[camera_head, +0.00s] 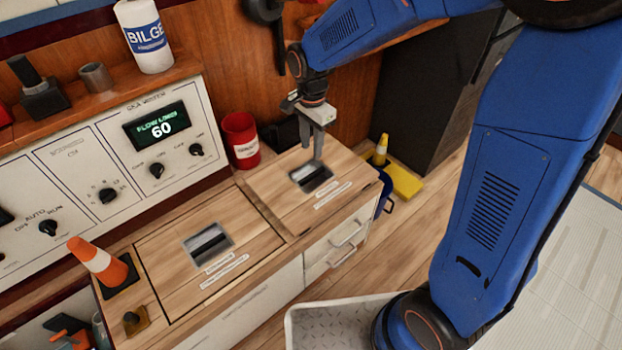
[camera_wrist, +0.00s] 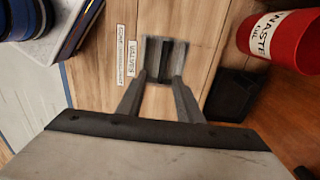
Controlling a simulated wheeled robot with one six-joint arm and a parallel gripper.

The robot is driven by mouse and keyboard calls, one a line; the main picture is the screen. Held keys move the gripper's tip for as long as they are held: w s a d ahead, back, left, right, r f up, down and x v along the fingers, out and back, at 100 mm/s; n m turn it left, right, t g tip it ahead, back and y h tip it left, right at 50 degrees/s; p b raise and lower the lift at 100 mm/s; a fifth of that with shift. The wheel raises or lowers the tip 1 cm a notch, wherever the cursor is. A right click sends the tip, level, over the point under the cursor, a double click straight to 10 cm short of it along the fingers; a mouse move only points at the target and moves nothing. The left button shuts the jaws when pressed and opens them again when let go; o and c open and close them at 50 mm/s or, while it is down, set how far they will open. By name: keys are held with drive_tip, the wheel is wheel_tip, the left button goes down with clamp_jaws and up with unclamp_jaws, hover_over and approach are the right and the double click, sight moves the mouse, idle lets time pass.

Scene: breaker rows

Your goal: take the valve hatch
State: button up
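The valve hatch (camera_head: 277,181) is a light wooden panel in the right part of the low counter top. It has a dark recessed grip (camera_head: 318,181) and two white labels. In the wrist view the hatch (camera_wrist: 196,20) shows a label reading VALVES beside the recess (camera_wrist: 151,48). My gripper (camera_head: 317,157) points down over the recess. In the wrist view my gripper's (camera_wrist: 161,78) two fingers stand apart at the near end of the recess, either side of its dark middle. I cannot tell whether they touch the grip. The hatch lies flat, with a dark line along its left side.
A second wooden hatch (camera_head: 160,240) with its own recess lies to the left. A red waste oil can (camera_head: 240,140) stands close behind the valve hatch. A control panel (camera_head: 75,175) rises behind the counter. Drawers (camera_head: 340,240) are below.

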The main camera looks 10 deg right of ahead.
hover_over(311, 174)
drive_tip(key=s, duration=0.1)
wheel_tip(311, 174, down, 7)
drive_tip(key=shift+w+f, duration=0.2)
drive_tip(key=shift+f, duration=1.25)
drive_tip(key=shift+w+f, duration=0.15)
drive_tip(key=shift+f, duration=1.3)
clamp_jaws()
